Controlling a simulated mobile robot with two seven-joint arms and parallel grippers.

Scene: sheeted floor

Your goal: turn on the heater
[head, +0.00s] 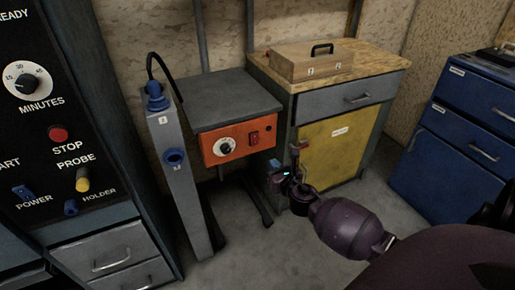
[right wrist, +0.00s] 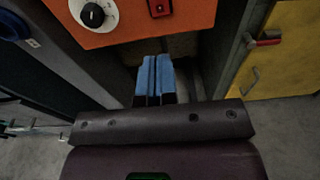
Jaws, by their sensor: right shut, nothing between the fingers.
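The heater appears to be the unit with an orange front panel (head: 238,152) and a dark grey top. Its panel carries a white dial with a black knob (head: 225,146) and a red switch (head: 254,138). In the right wrist view the orange panel (right wrist: 125,22) is at the top, with the knob (right wrist: 93,14) and the red switch (right wrist: 160,8) cut by the edge. My right gripper (head: 273,163) is shut and empty, just below and right of the panel. Its blue fingertips (right wrist: 155,64) are together, below the switch in the wrist view. My left gripper is not in view.
A grey post (head: 180,195) with a blue plug (head: 157,97) and a blue socket stands left of the heater. A wooden-topped cabinet (head: 335,140) with a yellow door is close on the right. A black control panel (head: 40,130) is at far left, blue drawers (head: 465,150) at far right.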

